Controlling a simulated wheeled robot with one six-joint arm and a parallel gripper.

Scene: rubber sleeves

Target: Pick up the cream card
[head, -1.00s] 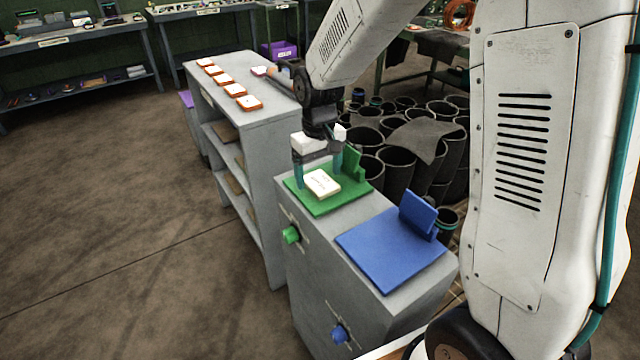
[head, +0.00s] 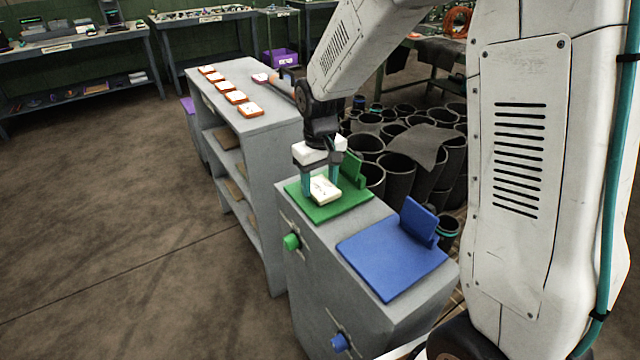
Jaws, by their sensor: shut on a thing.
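The cream card (head: 325,191) is a small pale block with dark marks on its top face. It is at the green plate (head: 328,211), which has an upright green back piece and lies on the grey cabinet. My gripper (head: 321,188) points down over the plate, its two teal fingers closed on the card's sides. I cannot tell whether the card still touches the plate.
A blue plate (head: 385,262) with an upright back piece lies nearer on the same cabinet (head: 305,270). Several orange-edged cards (head: 237,97) line a grey shelf unit behind. Dark open tubes (head: 402,170) crowd the floor to the right.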

